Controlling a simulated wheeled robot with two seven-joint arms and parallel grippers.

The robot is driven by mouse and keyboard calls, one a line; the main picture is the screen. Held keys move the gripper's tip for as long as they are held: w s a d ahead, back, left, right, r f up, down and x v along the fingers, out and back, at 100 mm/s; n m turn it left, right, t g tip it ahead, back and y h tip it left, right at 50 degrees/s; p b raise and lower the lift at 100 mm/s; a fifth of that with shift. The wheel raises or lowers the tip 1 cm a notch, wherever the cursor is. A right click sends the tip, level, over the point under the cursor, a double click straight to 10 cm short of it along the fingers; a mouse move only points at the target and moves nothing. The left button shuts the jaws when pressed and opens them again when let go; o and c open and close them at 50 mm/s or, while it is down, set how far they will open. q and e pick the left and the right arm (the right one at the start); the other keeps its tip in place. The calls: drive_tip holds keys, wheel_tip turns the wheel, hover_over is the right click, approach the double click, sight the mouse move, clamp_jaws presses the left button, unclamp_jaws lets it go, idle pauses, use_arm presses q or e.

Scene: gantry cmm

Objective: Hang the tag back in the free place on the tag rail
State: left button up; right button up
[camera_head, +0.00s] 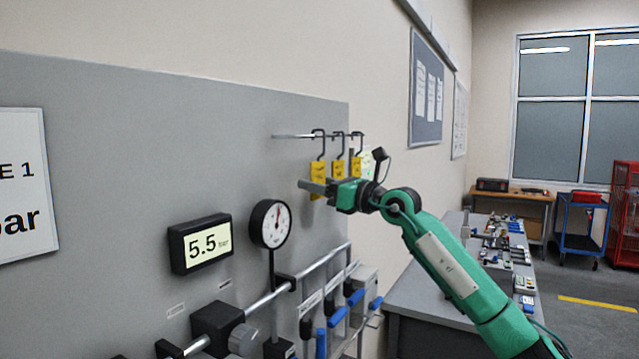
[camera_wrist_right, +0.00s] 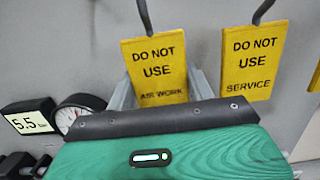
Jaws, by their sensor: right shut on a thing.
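A yellow tag (camera_head: 318,169) with a black hook is at the left of the tag group. My right gripper (camera_head: 320,187) is shut on it low down. In the right wrist view the tag (camera_wrist_right: 155,62) reads "DO NOT USE" and "AIR WORK", between the two fingers. Its hook top shows at the tag rail (camera_head: 289,136) in the head view; I cannot tell whether it rests on the rail. Two more yellow tags, the middle one (camera_head: 338,168) and the right one (camera_head: 356,165), hang from the rail. A "SERVICE" tag (camera_wrist_right: 252,60) is beside mine. My left gripper is not in view.
A grey panel (camera_head: 120,130) stands behind the tags. A round gauge (camera_head: 270,224) and a 5.5 bar display (camera_head: 201,243) are below left. Blue-handled valves (camera_head: 337,317) line the pipe below. A bench (camera_head: 430,300) with parts stands at the right.

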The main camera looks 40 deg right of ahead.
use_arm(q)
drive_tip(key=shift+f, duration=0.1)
use_arm(e)
drive_tip(key=o, duration=0.9)
drive_tip(key=shift+f, duration=0.1)
use_arm(q)
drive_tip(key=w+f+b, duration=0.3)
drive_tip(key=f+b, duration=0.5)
drive_tip(key=b, duration=0.2)
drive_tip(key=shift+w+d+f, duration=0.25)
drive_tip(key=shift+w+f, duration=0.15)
use_arm(e)
drive_tip(key=v, duration=1.4)
drive_tip(key=shift+w, duration=0.1)
